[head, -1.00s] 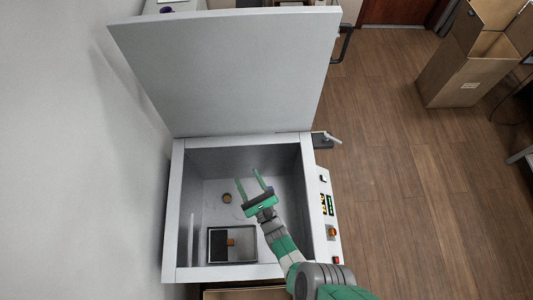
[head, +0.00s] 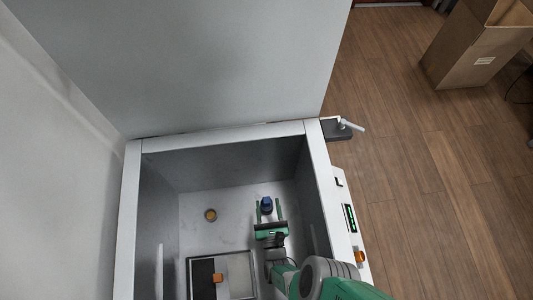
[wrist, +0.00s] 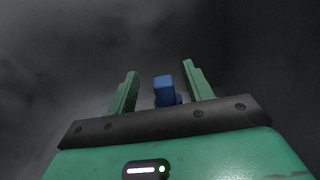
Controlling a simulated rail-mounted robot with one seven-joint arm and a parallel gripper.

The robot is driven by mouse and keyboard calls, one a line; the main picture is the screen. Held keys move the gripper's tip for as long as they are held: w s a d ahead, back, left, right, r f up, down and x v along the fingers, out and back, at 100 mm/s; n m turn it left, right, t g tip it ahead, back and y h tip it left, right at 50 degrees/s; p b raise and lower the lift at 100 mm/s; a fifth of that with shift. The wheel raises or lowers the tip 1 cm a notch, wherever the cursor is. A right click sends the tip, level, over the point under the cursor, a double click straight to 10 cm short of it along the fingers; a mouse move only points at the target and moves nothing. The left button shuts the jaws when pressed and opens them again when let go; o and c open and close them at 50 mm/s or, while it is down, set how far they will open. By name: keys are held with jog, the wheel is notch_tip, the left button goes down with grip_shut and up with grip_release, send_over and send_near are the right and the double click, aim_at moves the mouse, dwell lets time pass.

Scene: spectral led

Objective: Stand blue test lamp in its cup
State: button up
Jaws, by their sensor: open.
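The blue test lamp (head: 267,204) is at the bottom of the open grey chamber, toward its right side. It sits between the two green fingers of my gripper (head: 268,201). My gripper is open, with a gap on each side of the lamp in the head view. In the wrist view the blue lamp (wrist: 164,88) also lies between the open fingers, its lower part hidden by the gripper's palm bar. A small round cup-like holder with a tan centre (head: 211,215) is on the chamber floor, left of my gripper.
A framed tray (head: 252,275) with a black panel and an orange block (head: 217,278) is at the near left of the floor. Chamber walls (head: 309,150) surround my arm. The raised lid (head: 230,70) stands behind. A control panel (head: 348,215) is on the right.

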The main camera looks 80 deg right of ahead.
aim_at(266, 197)
notch_tip(266, 197, down, 4)
jog(key=shift+f+b, duration=0.15)
jog(key=shift+b, duration=0.85)
jog(key=shift+b+x, duration=0.5)
jog(key=shift+x, duration=2.05)
jog(key=c, duration=1.1)
jog(key=shift+r, duration=0.2)
notch_tip(266, 197, up, 10)
jog(key=p, duration=1)
jog(key=shift+f, duration=0.1)
